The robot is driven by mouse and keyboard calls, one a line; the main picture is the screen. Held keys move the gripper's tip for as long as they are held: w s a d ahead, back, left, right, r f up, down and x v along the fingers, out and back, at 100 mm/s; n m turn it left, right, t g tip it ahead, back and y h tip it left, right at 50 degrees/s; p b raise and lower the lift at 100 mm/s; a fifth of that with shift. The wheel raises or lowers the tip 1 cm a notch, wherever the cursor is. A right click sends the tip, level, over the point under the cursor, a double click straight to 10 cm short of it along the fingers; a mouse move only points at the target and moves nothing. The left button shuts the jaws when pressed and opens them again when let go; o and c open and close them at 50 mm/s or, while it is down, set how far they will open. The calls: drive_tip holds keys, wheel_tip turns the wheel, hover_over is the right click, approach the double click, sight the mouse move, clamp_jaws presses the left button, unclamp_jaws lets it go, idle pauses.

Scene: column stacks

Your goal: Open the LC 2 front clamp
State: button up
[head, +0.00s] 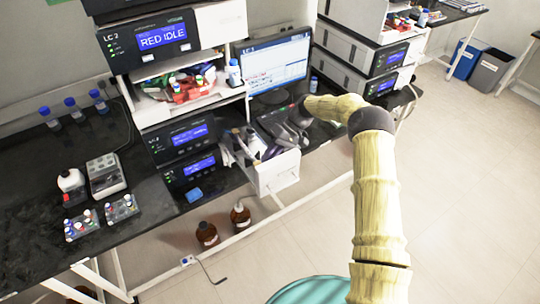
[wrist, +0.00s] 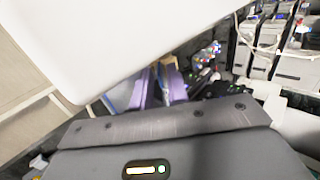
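The LC 2 stack stands at the left in the head view, its top module (head: 155,42) reading "RED IDLE". Below that module is an open bay (head: 190,88) with red, green and white parts. A white open-topped box (head: 274,172) juts from the stack's lower right, with grey and white parts inside. I cannot make out which part is the front clamp. My gripper (head: 292,122) is above and behind this box, near the keyboard; its fingertips are not clear. In the wrist view my grey gripper housing fills the bottom, and purple parts (wrist: 150,88) show beyond it.
A monitor (head: 272,62) stands behind my gripper. A second stack (head: 360,65) is to the right. A white panel (wrist: 110,40) is very close in the wrist view. Two brown bottles (head: 207,234) stand below the bench. Vial racks (head: 85,224) are at the left; open floor lies right.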

clamp_jaws()
